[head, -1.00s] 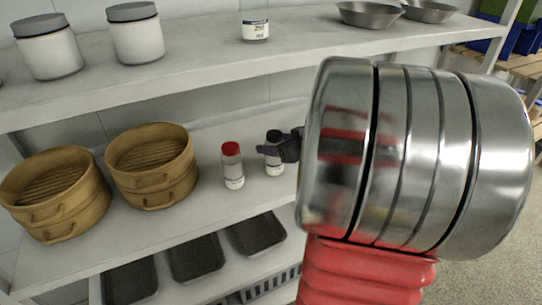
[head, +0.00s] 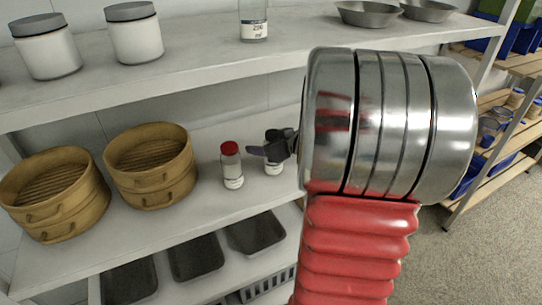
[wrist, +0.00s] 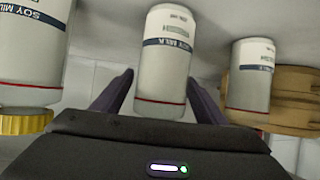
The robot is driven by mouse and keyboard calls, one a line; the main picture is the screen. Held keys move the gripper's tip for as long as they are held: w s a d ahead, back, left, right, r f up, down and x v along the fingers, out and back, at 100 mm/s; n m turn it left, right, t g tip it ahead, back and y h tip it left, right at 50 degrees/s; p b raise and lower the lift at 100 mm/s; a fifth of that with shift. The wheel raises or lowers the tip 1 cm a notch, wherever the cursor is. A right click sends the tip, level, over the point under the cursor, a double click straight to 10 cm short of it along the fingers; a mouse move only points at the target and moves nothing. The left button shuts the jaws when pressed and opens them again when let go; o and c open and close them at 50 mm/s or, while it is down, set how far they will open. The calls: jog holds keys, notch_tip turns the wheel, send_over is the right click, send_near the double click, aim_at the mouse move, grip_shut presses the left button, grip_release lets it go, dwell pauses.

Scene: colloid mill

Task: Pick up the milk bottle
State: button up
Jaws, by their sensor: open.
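Two white bottles stand side by side on the middle shelf in the head view: a red-capped one (head: 231,167) and another (head: 273,168) partly behind my gripper (head: 263,147). In the wrist view, which looks upside down, a bottle labelled SOY MILK (wrist: 166,60) is between the open fingers of my gripper (wrist: 158,84), with a gap each side. Its cap is hidden behind the gripper body. Another SOY MILK bottle (wrist: 30,50) with a yellow cap is at the left, and a similar bottle (wrist: 249,80) is at the right, its label too small to read.
Two bamboo steamers (head: 152,165) stand left of the bottles on the middle shelf (head: 125,222). The upper shelf (head: 190,55) above holds jars (head: 134,32), a glass bottle and metal bowls (head: 368,14). Dark trays (head: 195,256) sit below. My arm hides the shelf's right part.

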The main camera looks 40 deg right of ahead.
jog(key=c, duration=1.3)
jog(key=shift+r, duration=0.1)
notch_tip(320, 180, up, 10)
dwell(0.6)
